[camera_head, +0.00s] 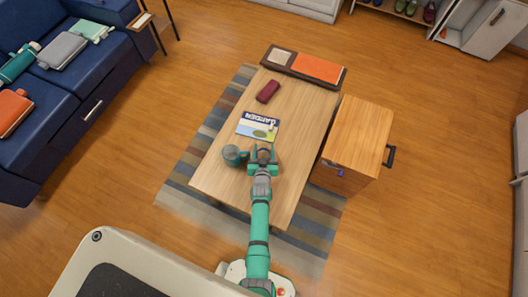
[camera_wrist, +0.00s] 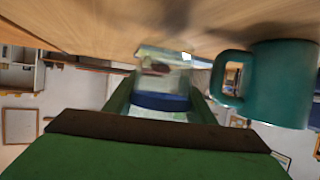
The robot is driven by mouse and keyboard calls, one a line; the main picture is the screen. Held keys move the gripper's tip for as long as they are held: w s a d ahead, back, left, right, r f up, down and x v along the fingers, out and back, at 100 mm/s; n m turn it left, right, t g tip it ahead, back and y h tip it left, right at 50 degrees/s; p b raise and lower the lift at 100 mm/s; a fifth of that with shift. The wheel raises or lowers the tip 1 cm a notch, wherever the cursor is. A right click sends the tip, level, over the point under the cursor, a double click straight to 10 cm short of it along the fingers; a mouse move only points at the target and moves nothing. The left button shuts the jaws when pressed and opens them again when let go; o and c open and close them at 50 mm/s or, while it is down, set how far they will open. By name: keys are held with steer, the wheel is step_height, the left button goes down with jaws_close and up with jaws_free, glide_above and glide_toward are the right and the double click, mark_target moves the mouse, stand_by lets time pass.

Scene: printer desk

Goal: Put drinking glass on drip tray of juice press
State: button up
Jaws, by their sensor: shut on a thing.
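My gripper (camera_head: 263,155) is low over the near part of the wooden table. In the wrist view its green fingers (camera_wrist: 160,103) close around a clear, see-through thing, which looks like the drinking glass (camera_wrist: 163,72). Colours of the magazine behind seem to show through it, so its outline is hard to make out. In the head view the glass is too small and see-through to tell from the gripper. I cannot tell whether it touches the tabletop. I see no juice press or drip tray in either view.
A teal mug (camera_head: 232,155) stands close to the left of my gripper; it shows at right in the wrist view (camera_wrist: 280,85). A magazine (camera_head: 258,125) lies just beyond, then a dark red case (camera_head: 268,91). A wooden cabinet (camera_head: 360,130) stands right of the table (camera_head: 220,178).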

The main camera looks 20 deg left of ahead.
steer(key=shift+f, duration=1.15)
steer(key=shift+f, duration=0.1)
steer(key=o, duration=1.2)
steer(key=shift+s, duration=0.1)
